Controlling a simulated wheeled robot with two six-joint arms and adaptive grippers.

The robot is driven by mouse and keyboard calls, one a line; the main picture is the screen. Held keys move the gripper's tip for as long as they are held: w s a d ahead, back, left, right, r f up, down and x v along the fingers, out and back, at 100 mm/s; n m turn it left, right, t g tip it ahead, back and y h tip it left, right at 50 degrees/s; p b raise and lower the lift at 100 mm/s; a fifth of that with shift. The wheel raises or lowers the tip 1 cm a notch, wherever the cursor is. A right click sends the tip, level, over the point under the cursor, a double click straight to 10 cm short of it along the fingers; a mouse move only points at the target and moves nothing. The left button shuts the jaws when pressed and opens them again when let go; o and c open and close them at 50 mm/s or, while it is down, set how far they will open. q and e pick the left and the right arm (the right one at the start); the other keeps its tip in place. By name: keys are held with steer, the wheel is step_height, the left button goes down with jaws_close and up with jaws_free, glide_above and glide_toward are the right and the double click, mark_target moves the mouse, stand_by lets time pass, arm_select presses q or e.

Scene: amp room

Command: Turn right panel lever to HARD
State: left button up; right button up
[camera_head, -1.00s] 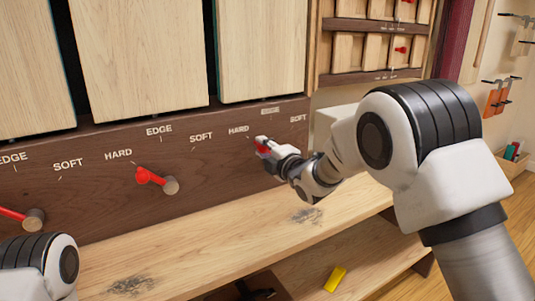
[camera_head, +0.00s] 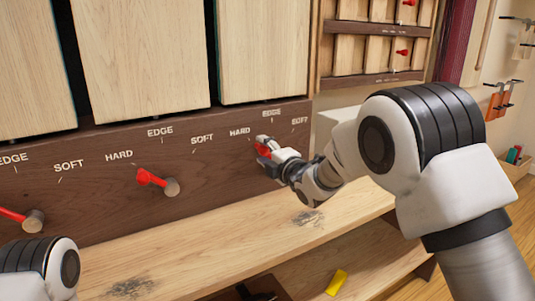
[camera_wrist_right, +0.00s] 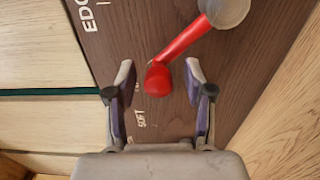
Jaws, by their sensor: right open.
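The right panel lever is red with a round grey hub (camera_wrist_right: 224,10). Its red knob (camera_wrist_right: 158,79) lies between the two open fingers of my right gripper (camera_wrist_right: 163,88), with gaps showing on both sides. In the head view, part of the red lever (camera_head: 263,150) shows at the tip of my right gripper (camera_head: 267,146), and its hub is hidden. The dark panel (camera_head: 215,165) carries HARD (camera_head: 239,132), EDGE (camera_head: 271,113) and SOFT (camera_head: 300,121) labels around this lever. My left gripper is out of view.
The middle lever (camera_head: 157,181) and left lever (camera_head: 20,218) are on the same dark panel. A wooden ledge (camera_head: 200,245) runs below. A yellow object (camera_head: 337,282) lies on the lower shelf. Small cabinets with red levers (camera_head: 404,52) stand at the back right.

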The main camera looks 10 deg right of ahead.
steer(key=v, duration=1.2)
